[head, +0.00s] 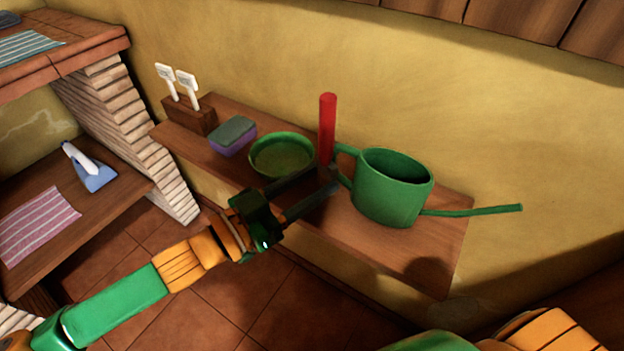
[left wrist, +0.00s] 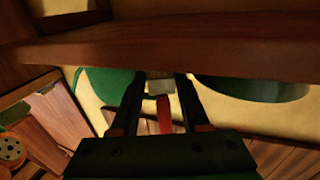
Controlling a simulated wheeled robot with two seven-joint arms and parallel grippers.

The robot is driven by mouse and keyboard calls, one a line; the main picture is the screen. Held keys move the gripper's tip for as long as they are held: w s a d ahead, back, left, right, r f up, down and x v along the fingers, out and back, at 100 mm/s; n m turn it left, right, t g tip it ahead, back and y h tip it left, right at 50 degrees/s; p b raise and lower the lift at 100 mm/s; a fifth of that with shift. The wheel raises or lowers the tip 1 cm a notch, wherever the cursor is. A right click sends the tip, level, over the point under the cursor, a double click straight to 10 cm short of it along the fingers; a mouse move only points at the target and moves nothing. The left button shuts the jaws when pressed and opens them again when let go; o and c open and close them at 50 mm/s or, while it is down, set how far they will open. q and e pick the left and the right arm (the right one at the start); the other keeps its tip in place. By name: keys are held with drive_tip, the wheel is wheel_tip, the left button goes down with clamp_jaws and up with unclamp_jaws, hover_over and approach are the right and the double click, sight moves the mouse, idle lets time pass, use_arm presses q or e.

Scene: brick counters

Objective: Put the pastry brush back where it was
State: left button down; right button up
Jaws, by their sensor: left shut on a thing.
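The pastry brush (head: 327,125) stands upright, its red handle pointing up, between a green bowl (head: 282,156) and a green watering can (head: 392,187). My left gripper (head: 328,178) is shut on its lower part, above or at the wooden wall shelf (head: 390,240). In the left wrist view, the red handle (left wrist: 164,112) and a pale grey part (left wrist: 160,87) show between the fingers. I cannot tell whether the brush's lower end touches the shelf. My right gripper is out of view.
On the shelf's left part stand a wooden block (head: 190,114) with two white tags and a purple-green sponge (head: 233,136). The can's spout juts past the shelf's right end. The shelf's front right part is clear. An iron (head: 92,172) stands on a lower counter at left.

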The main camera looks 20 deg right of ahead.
use_arm(q)
drive_tip(key=shift+f, duration=0.15)
drive_tip(key=c, duration=0.7)
unclamp_jaws()
